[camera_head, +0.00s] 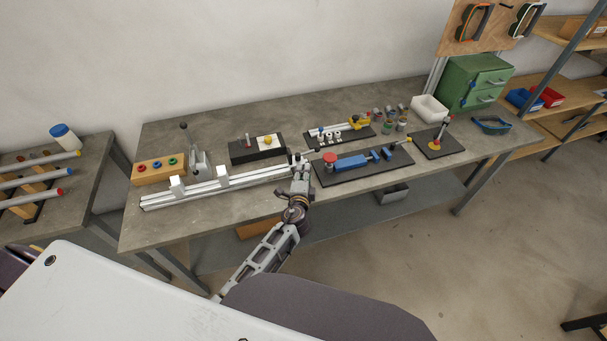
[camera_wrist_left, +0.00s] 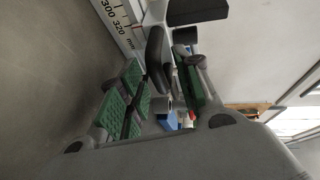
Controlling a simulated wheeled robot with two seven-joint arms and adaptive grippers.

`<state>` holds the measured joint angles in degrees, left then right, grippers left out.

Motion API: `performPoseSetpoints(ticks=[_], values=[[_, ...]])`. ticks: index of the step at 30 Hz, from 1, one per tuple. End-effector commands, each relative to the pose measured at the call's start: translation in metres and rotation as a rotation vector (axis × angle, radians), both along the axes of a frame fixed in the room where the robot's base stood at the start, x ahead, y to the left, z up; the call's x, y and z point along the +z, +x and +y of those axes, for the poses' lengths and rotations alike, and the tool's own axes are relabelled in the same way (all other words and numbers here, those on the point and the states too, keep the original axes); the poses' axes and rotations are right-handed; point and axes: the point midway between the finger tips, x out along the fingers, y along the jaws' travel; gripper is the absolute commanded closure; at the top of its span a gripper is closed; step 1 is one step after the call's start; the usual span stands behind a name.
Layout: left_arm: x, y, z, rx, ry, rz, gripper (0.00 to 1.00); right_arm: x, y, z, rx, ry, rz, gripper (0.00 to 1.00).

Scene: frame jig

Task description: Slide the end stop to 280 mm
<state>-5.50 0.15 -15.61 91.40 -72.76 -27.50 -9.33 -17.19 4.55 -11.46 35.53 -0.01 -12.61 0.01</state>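The measuring rail (camera_head: 200,192) is a long pale bar lying along the front left of the bench, with two white blocks on it. My left gripper (camera_head: 299,166) is at the rail's right end. In the left wrist view the scale (camera_wrist_left: 124,28) shows 300 and 320 mm near the top. A dark rounded part (camera_wrist_left: 156,52), perhaps the end stop's knob, lies just beyond and between the green-padded fingers of the left gripper (camera_wrist_left: 160,85). The fingers look apart. The end stop is largely hidden by the gripper in the head view. My right gripper is not in view.
A black board with a blue fixture (camera_head: 352,163) lies just right of the gripper.

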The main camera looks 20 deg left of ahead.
Motion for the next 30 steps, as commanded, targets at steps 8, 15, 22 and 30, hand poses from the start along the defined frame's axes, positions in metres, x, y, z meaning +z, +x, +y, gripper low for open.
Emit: performPoseSetpoints(ticks=[8,15,22,30], values=[[-0.0007,0.0045,0.0009,0.0,-0.001,0.0,0.66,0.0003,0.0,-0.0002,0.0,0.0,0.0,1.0],[-0.0006,0.0043,0.0009,0.0,-0.001,0.0,0.75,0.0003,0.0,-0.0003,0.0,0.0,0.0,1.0],[-0.0013,0.0038,0.0008,0.0,0.0,0.001,1.0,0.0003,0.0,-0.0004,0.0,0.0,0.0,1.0],[-0.0032,0.0025,0.0013,0.0,-0.001,0.004,1.0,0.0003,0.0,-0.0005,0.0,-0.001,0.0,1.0]])
